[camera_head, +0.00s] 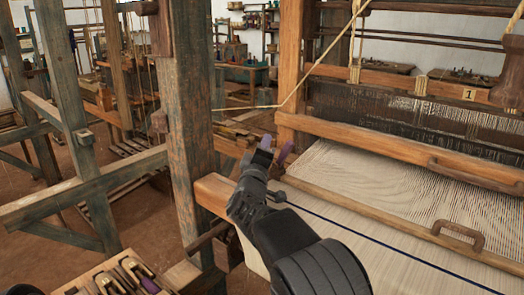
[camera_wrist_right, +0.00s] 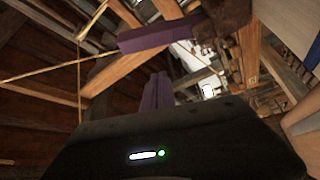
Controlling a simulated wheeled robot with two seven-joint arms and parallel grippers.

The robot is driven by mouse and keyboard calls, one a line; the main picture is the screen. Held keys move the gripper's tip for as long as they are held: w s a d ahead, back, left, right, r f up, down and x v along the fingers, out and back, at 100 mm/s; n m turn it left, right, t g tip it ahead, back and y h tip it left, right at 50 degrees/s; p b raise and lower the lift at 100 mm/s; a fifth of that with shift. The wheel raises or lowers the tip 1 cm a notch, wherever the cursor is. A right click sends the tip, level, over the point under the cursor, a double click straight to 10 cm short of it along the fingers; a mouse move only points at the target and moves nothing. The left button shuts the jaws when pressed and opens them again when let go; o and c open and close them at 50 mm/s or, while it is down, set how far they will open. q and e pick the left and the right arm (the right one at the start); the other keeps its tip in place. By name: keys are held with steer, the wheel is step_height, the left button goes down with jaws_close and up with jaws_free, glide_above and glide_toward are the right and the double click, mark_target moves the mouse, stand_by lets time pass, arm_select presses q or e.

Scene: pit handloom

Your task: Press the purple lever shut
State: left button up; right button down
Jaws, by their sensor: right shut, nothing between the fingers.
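The purple lever (camera_head: 285,153) shows as a short slanted piece by the loom's wooden post, just right of my right gripper's tip. In the right wrist view the lever (camera_wrist_right: 160,37) is a purple bar across the upper middle, its right end at a dark wooden part. My right gripper (camera_head: 264,150) is shut and empty, its arm reaching up from the bottom over the cloth edge. Its purplish fingers (camera_wrist_right: 157,92) point toward the lever, which lies beyond their tips. I cannot tell whether they touch. My left gripper is not in view.
The loom's cream cloth (camera_head: 340,225) spreads to the right, with a wooden handle (camera_head: 458,236) on its bar. A thick post (camera_head: 188,120) stands left of my gripper. A cord (camera_head: 318,63) runs down past the loom frame. A wooden tray (camera_head: 98,268) with shuttles is at bottom left.

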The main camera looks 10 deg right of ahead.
mark_target(284, 155)
steer(key=s+d+f, duration=0.1)
steer(key=s+d, duration=0.1)
steer(key=shift+s+d+f, duration=0.2)
steer(key=shift+d+f, duration=0.15)
steer(key=shift+d, duration=0.05)
